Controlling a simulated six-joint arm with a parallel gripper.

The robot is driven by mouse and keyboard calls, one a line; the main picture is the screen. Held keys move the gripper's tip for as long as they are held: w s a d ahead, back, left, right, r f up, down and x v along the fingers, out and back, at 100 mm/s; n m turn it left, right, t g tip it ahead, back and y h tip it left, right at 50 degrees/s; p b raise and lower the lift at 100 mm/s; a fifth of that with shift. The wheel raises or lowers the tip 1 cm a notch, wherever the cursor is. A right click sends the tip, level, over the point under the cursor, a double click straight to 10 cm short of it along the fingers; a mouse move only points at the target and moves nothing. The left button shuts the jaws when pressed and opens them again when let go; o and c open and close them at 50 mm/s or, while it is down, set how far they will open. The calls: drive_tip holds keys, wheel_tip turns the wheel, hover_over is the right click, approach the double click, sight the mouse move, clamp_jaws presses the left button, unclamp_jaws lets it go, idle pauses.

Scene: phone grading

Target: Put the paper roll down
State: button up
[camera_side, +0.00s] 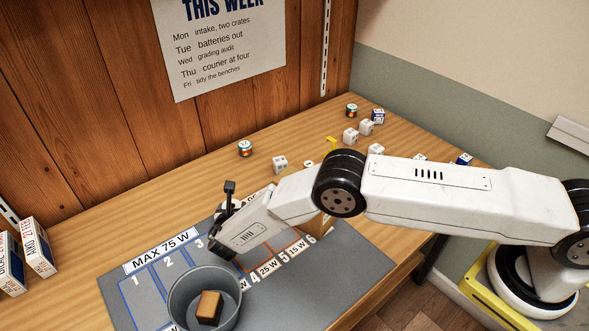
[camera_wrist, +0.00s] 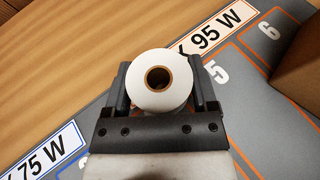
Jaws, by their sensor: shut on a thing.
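The paper roll (camera_wrist: 160,100) is white with a brown core and sits between the two fingers of my gripper (camera_wrist: 160,66) in the wrist view. My gripper is shut on it, with its round end facing the camera. In the side view my gripper (camera_side: 229,205) is over the back part of the grey mat (camera_side: 345,262), near the number 3. There the roll is mostly hidden by my gripper. I cannot tell whether the roll touches the surface.
A grey bin (camera_side: 172,297) holding a brown block (camera_side: 209,307) stands at the mat's front. A cardboard box (camera_wrist: 298,65) is at right in the wrist view. Small cells and cubes lie at the back right, boxes (camera_side: 38,249) at far left. Bare wood (camera_side: 110,220) lies left of the mat.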

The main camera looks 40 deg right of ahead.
drive_tip(key=shift+f, duration=0.15)
drive_tip(key=o, duration=1.2)
drive_tip(key=shift+c, duration=0.2)
drive_tip(key=shift+s+a+r, duration=0.25)
drive_tip(key=shift+s+r, duration=0.05)
drive_tip(key=shift+s, duration=0.05)
drive_tip(key=v, duration=1.1)
